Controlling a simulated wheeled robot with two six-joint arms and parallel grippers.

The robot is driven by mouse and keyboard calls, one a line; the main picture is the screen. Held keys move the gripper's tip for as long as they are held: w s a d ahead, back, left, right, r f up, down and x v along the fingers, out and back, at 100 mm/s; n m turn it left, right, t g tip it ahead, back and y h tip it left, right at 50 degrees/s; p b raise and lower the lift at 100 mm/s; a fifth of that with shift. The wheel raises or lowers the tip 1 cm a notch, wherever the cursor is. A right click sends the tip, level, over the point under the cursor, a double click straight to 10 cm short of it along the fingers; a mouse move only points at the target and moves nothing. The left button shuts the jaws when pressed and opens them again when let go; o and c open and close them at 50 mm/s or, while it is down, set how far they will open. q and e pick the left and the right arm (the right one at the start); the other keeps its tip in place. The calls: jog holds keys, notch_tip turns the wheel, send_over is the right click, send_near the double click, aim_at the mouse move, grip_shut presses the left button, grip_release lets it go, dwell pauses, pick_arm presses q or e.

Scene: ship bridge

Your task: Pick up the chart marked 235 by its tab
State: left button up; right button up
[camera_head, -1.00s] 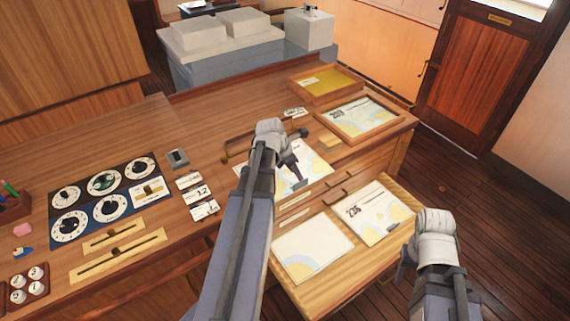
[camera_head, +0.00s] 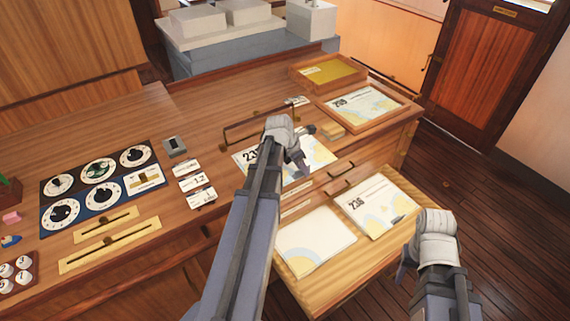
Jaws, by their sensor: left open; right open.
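A chart (camera_head: 319,154) with a blue and yellow map lies on the desk. Its large number begins "23", and my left arm hides the rest. My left gripper (camera_head: 300,168) is open over the middle of this chart; I cannot tell whether it touches it. Another chart (camera_head: 377,206), which reads 236, lies in the open drawer. A third chart (camera_head: 366,103) lies in a wooden tray, its number too small to read surely. My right gripper (camera_head: 404,268) is open at the right of the drawer, its fingers partly hidden by its wrist.
The open drawer (camera_head: 330,288) also holds a pale chart (camera_head: 312,243). Number cards (camera_head: 196,182) and a dial panel (camera_head: 100,185) lie left.

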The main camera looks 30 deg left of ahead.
pick_arm(q)
jog(key=shift+w+d+f, duration=0.1)
jog(key=shift+w+f, duration=0.1)
jog(key=shift+f, duration=0.45)
jog(key=shift+r, duration=0.1)
grip_shut()
dwell(0.9)
